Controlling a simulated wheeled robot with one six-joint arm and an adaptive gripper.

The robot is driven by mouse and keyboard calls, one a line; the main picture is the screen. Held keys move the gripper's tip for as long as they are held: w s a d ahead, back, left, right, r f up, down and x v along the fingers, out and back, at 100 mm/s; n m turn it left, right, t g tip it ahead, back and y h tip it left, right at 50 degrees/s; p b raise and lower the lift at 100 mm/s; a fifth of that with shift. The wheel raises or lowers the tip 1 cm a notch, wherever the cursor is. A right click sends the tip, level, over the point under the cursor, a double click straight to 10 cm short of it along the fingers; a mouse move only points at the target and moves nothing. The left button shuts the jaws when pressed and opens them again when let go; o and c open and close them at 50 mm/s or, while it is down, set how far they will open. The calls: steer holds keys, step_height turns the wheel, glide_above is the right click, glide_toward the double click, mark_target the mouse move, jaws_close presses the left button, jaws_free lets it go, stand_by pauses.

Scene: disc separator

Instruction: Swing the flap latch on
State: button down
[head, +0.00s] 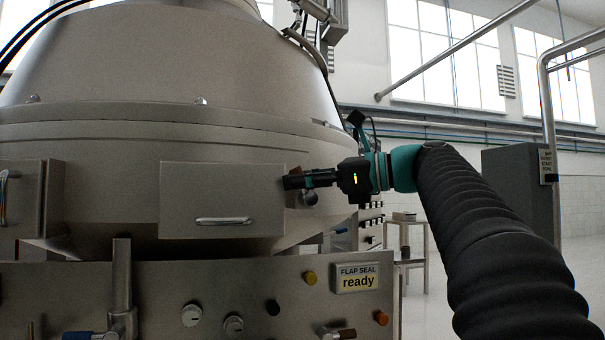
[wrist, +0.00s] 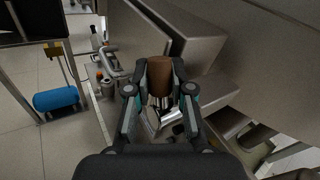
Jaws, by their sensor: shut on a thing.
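The flap (head: 180,200) is a grey metal door with a bar handle on the separator's side. At its right edge is the latch, with a brown grip (head: 293,170) that is mostly hidden behind my gripper (head: 288,182) in the head view. In the wrist view, the brown cylindrical grip (wrist: 159,70) stands between the fingers of my gripper (wrist: 159,92), which is shut on it. Shiny metal shows below the grip. How far the latch is turned is hard to tell.
A control panel (head: 200,285) with knobs and a "FLAP SEAL ready" sign (head: 357,278) lies below the flap. A small table (head: 408,240) stands behind, right of the separator. A blue cylinder (wrist: 57,98) shows at left in the wrist view. The floor at right is clear.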

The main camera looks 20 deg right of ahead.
stand_by(0.3)
steer(key=c, duration=1)
jaws_free()
steer(key=v, duration=1.2)
steer(key=shift+r, duration=0.25)
steer(key=shift+c, duration=0.3)
